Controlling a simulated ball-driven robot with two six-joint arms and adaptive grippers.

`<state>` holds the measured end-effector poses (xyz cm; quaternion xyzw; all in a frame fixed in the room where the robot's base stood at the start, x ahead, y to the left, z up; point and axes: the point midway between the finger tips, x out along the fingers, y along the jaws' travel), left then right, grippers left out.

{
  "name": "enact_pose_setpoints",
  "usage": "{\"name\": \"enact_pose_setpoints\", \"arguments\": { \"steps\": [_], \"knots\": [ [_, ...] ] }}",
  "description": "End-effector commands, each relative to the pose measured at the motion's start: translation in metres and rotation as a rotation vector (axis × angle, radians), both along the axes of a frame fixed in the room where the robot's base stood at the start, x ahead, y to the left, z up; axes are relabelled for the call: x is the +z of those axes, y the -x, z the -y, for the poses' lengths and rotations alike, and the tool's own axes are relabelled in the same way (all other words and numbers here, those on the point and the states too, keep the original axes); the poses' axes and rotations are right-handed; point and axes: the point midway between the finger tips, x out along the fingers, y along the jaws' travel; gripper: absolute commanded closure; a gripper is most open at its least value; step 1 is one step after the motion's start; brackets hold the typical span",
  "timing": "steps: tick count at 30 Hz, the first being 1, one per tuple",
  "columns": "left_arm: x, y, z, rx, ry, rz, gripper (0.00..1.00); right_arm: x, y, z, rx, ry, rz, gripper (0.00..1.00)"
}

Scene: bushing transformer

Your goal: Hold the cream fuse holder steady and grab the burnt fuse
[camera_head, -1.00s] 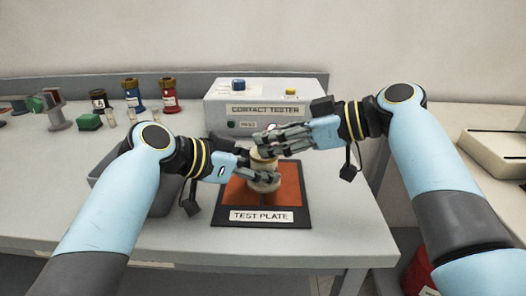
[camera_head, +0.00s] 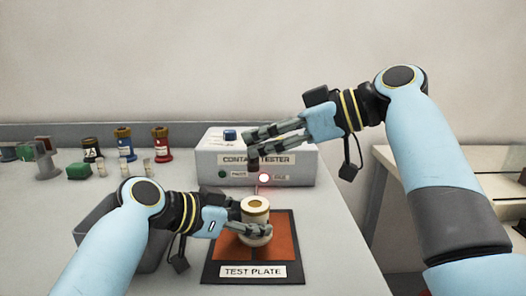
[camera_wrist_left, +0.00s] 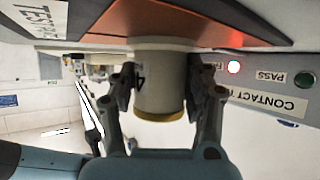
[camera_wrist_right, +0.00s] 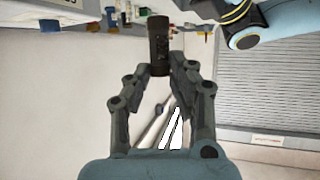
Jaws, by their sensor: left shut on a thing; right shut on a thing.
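The cream fuse holder (camera_head: 255,212) stands upright on the orange test plate (camera_head: 281,258), its open top with a tan rim facing up. My left gripper (camera_head: 256,231) is shut around its lower part; in the left wrist view the holder (camera_wrist_left: 158,84) sits between both fingers. My right gripper (camera_head: 258,137) is above the holder, shut on the dark burnt fuse (camera_head: 254,152), which hangs clear of the holder. In the right wrist view the dark fuse (camera_wrist_right: 158,45) is pinched at the fingertips.
The contact tester (camera_head: 215,160) stands behind the plate with a bright red-edged light (camera_head: 264,177). Black (camera_head: 91,149), blue (camera_head: 125,145) and red (camera_head: 161,144) holders stand at back left, near small clear fuses and a green block (camera_head: 79,171). A grey bin (camera_head: 95,222) is left of my left gripper.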

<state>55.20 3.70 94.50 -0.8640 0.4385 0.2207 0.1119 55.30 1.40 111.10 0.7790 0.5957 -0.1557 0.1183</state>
Motion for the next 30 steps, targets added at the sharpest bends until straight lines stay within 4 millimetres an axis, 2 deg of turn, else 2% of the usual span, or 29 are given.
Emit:
{"name": "enact_pose_setpoints", "arguments": {
  "steps": [4,5,11,21,26,30],
  "knots": [
    [0.0,0.0,0.0,0.0,0.0,-0.002,0.69,0.0,0.0,0.0,0.0,-0.001,0.001,1.0],
    [0.0,0.0,0.0,0.0,0.0,-0.002,0.48,0.0,0.0,0.0,0.0,-0.001,0.001,1.0],
    [0.0,0.0,0.0,0.0,0.001,-0.001,0.23,0.0,0.0,0.0,0.0,-0.001,0.001,1.0],
    [0.002,0.003,-0.004,0.001,0.0,0.0,0.23,0.0,0.0,0.0,0.0,-0.001,0.001,1.0],
    [0.015,0.017,-0.024,0.0,-0.004,0.002,0.23,0.0,0.0,0.0,0.0,-0.001,0.001,1.0],
    [0.03,0.034,-0.047,0.0,-0.005,0.002,0.23,0.0,0.0,0.0,0.0,-0.001,0.001,1.0]
  ]
}}
